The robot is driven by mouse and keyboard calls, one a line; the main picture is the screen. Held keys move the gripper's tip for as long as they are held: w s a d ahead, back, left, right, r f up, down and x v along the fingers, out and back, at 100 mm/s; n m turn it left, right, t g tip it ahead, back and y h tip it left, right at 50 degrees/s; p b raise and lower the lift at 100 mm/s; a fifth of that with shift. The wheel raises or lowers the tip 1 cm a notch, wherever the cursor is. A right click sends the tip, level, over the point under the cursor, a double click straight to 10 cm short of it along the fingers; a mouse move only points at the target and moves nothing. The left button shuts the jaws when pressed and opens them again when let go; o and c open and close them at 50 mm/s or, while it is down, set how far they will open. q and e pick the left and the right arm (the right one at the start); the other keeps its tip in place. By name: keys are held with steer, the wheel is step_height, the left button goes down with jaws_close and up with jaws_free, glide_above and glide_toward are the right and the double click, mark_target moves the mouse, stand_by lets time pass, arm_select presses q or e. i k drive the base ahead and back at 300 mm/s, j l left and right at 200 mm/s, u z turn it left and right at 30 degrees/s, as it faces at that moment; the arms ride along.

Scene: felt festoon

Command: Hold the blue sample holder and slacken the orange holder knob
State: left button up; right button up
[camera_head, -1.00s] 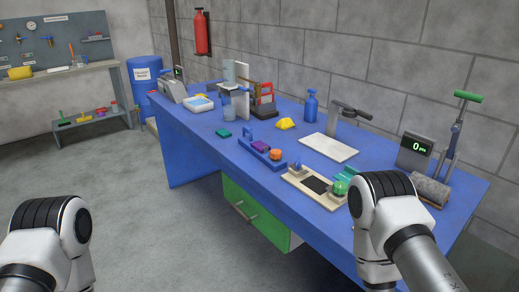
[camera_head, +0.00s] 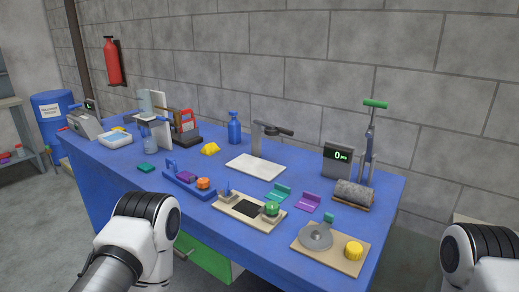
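The blue sample holder (camera_head: 180,187) lies on the blue table, left of the middle. It is a long blue base with an upright blue post at its left end and a purple piece in its middle. The orange holder knob (camera_head: 203,183) sits near its right end. My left arm comes in at the lower left, in front of the table. My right arm shows at the lower right edge.
Near the holder on the blue table (camera_head: 330,205) are a beige board with a green knob (camera_head: 271,208), a board with a yellow knob (camera_head: 354,250), a purple bracket (camera_head: 307,202) and a white plate (camera_head: 256,166). A blue bottle (camera_head: 234,130) stands behind.

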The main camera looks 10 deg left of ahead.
mark_target(203, 183)
steer(key=i+j+z, duration=0.1)
steer(key=j+z, duration=0.25)
steer(key=j, duration=0.35)
steer(key=j+z, duration=0.35)
steer(key=j, duration=0.35)
steer(key=j+z, duration=0.35)
steer(key=j, duration=0.4)
steer(key=k+j+z, duration=0.2)
steer(key=j+z, duration=0.15)
steer(key=j, duration=0.35)
